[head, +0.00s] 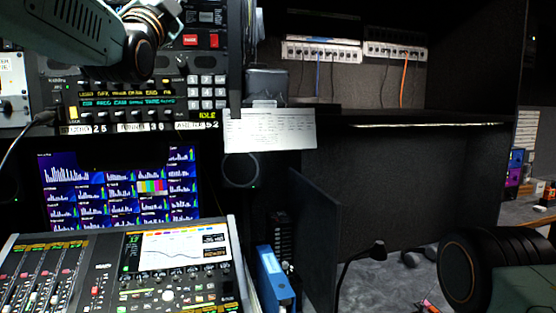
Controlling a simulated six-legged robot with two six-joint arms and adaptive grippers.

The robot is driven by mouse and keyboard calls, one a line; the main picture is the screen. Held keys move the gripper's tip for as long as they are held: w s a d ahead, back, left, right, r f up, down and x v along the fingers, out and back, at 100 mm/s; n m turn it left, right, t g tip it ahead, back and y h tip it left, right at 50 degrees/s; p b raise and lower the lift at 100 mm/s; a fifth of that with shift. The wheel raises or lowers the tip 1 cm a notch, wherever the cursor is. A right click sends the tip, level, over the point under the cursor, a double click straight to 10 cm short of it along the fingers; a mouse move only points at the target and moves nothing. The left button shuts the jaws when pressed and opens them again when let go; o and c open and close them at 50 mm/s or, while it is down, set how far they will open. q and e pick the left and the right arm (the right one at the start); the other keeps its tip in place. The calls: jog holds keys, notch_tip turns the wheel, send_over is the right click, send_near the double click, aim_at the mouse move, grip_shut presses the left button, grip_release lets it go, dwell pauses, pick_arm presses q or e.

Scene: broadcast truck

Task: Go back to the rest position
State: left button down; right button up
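Part of my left arm (100,33) reaches in from the top left, in front of the upper rack panels. Its dark rounded joint shows, but no gripper fingers can be made out. Part of my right arm (485,270) shows at the lower right, with a large dark round joint. Its gripper is outside the picture. I see nothing held by either arm.
An audio mixing console (168,297) stands at the lower left, below a meter screen (120,187). A blue binder (275,280) stands beside it. A gooseneck stalk (375,251) rises near the bottom middle. A dark shelf (420,119) crosses the right, with open space beneath.

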pick_arm(q)
jog(key=w+a+f+n+g+y+b, duration=0.1)
jog(key=w+f+n+g, duration=0.2)
jog(key=f, duration=1.3)
jog(key=w+a+f+n+g+y+b, duration=0.1)
jog(key=f+n+g+b, duration=0.3)
jog(key=f, duration=1.1)
jog(key=s+a+f+n+g+b, duration=0.1)
jog(key=s+f+n+g, duration=0.2)
jog(key=f, duration=1.3)
jog(key=s+f+n+g+b, duration=0.1)
jog(key=s+f+n+g, duration=0.3)
jog(key=f, duration=1.2)
jog(key=s+f+g+b, duration=0.4)
jog(key=s+f+g, duration=0.1)
jog(key=s+f, duration=1.5)
jog(key=s+f+g+b, duration=0.6)
jog(key=s+f, duration=1.2)
jog(key=s, duration=0.5)
jog(key=shift+a+f+n+y, duration=0.3)
jog(key=shift+a+f, duration=0.1)
jog(key=shift+s, duration=0.1)
